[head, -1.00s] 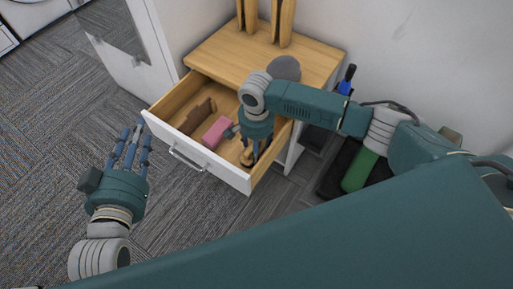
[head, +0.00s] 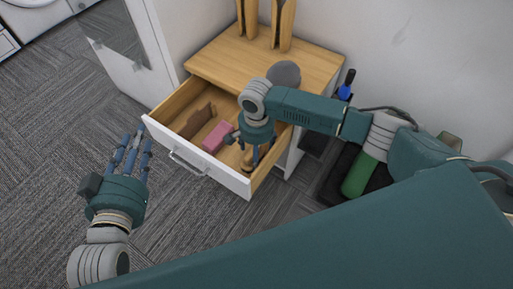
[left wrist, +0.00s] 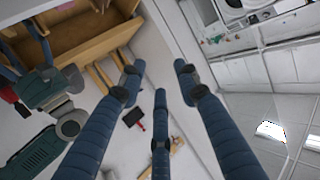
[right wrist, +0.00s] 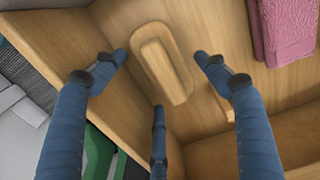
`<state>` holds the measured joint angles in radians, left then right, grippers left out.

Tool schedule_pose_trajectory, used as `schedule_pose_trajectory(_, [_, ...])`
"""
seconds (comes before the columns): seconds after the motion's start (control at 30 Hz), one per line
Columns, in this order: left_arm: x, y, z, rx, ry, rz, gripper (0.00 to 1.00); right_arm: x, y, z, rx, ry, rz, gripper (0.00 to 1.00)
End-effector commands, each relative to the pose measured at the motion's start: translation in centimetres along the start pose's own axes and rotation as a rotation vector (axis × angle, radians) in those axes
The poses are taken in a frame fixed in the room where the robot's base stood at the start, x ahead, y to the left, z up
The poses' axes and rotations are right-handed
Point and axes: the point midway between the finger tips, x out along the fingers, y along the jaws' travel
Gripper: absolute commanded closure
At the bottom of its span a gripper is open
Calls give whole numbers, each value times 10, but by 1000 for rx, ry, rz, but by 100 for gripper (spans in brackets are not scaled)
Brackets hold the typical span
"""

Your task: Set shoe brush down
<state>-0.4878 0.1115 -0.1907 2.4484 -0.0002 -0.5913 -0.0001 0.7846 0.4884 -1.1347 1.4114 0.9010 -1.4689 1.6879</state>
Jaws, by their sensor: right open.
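The shoe brush (right wrist: 165,65), a pale wooden oval with a raised back, lies on the bottom of the open drawer (right wrist: 205,100) in the right wrist view. My right gripper (right wrist: 165,75) is open, its three fingers spread around and above the brush without visibly closing on it. In the head view my right gripper (head: 258,160) reaches down into the drawer's right part (head: 215,172) and mostly hides the brush. My left gripper (head: 130,148) is open and empty over the carpet, left of the drawer; its spread fingers also show in the left wrist view (left wrist: 157,85).
The cabinet top (head: 225,62) holds wooden uprights and a grey round object (head: 284,73). A green item (head: 360,174) is on the floor at right. Carpet at left is clear.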

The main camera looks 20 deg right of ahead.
Motion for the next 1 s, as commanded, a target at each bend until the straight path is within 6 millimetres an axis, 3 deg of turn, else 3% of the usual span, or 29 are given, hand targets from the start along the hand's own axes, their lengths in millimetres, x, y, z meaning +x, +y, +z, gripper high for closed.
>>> schedule_pose_trajectory(0.1, [0,1,-7,-1,25,3,68,-5,0,-1,0,1,0,27])
schedule_pose_trajectory(0.47, [-24,-8,72,0,-326,-17,68,-38,0,0,0,0,-1,27])
schedule_pose_trajectory(0.7, [-58,-15,121,-3,-565,-32,68,-61,0,0,1,0,-1,27])
schedule_pose_trajectory(1.0, [-114,-21,168,-10,-845,-49,68,-89,0,0,0,0,-1,27])
